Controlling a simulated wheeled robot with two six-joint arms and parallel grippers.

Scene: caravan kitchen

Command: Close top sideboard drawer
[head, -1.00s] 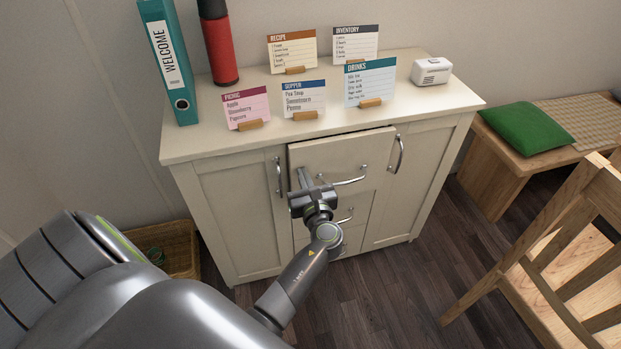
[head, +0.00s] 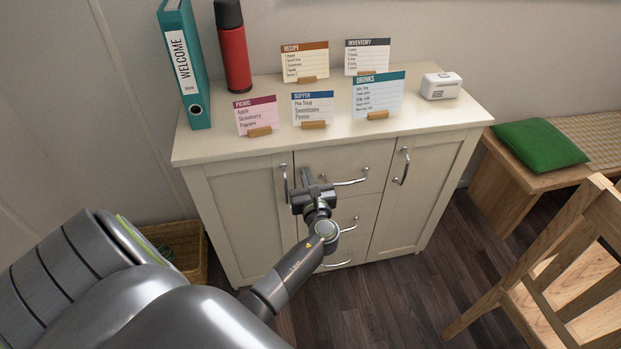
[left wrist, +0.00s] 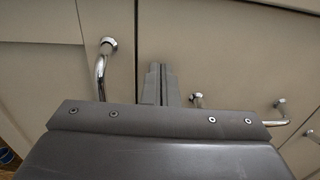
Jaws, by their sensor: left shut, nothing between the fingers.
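The cream sideboard (head: 232,222) stands against the wall. Its top drawer (head: 370,157) appears flush with the front, with a bar handle (head: 345,182). My left gripper (head: 306,172) is at the left part of the top drawer front, left of the handle. In the left wrist view, its fingers (left wrist: 160,72) are together and empty, pointing at the drawer front between the left door's handle (left wrist: 102,68) and the drawer handle (left wrist: 197,100). Whether the fingertips touch the front cannot be told. My right gripper is not in view.
On the sideboard top stand several cards, a teal binder (head: 186,65), a red flask (head: 233,55) and a white device (head: 441,86). Lower drawers (head: 358,212) lie below. A wooden chair (head: 570,262), a bench with a green cushion (head: 540,145) and a basket (head: 187,255) flank it.

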